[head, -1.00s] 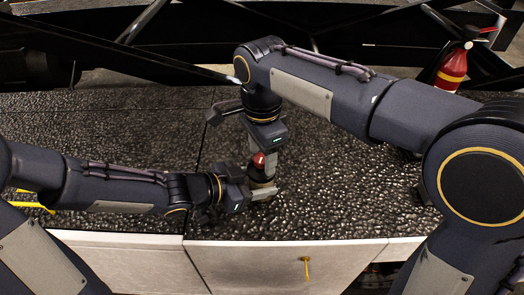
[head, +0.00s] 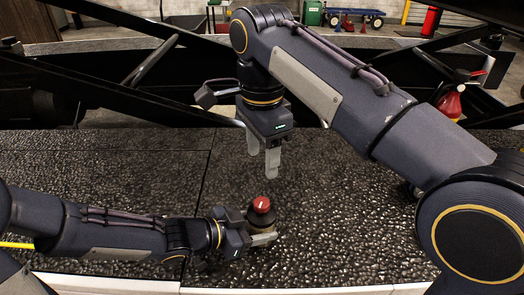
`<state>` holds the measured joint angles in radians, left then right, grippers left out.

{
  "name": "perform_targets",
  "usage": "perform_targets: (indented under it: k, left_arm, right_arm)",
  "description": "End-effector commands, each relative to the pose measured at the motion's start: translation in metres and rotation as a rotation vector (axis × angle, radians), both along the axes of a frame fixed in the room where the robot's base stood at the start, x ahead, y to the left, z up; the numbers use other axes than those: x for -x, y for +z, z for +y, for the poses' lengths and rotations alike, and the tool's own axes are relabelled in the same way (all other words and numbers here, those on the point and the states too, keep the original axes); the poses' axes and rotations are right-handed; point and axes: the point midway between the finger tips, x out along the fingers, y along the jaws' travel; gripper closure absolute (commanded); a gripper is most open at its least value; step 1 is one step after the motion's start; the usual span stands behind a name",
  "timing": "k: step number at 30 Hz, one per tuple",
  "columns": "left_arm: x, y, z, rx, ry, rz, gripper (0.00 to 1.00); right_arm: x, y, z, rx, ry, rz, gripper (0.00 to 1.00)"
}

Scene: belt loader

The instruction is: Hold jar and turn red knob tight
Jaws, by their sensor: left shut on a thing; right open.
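A small dark jar (head: 262,218) stands upright on the black textured surface. A red knob (head: 261,203) with a pale mark sits on top of it. My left gripper (head: 262,238) comes in low from the left and is shut on the jar, with a finger showing along its front side. My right gripper (head: 263,165) hangs above the knob, pointing down, open and empty, with a clear gap between its fingertips and the knob.
The black textured surface (head: 345,190) is clear around the jar. Dark metal bars (head: 150,62) run behind it. A red fire extinguisher (head: 450,104) stands at the right. Farther back are a blue cart (head: 355,14) and a green box (head: 312,12).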

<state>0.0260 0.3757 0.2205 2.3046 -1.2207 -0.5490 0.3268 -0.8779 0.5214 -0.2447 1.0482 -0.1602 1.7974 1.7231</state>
Motion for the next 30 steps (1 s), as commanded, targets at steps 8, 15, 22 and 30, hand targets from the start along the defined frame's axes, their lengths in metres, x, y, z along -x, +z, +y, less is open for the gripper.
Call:
perform_targets:
  k: [8, 15, 22, 30]
  left_arm:
    - [0.000, 0.000, 0.000, 0.000, 0.000, 0.000, 0.78]
    - [0.000, 0.000, 0.000, 0.000, 0.000, 0.000, 0.25]
    - [0.000, 0.000, 0.000, 0.000, 0.000, 0.000, 0.22]
    - [0.008, 0.009, 0.019, 0.002, 0.005, -0.006, 0.22]
  right_arm:
    - [0.000, 0.000, 0.000, 0.000, 0.000, 0.000, 0.46]
    - [0.000, 0.000, 0.000, 0.000, 0.000, 0.000, 0.46]
    - [0.000, 0.000, 0.000, 0.000, 0.000, 0.000, 0.46]
    - [0.000, 0.000, 0.000, 0.000, 0.000, 0.000, 0.46]
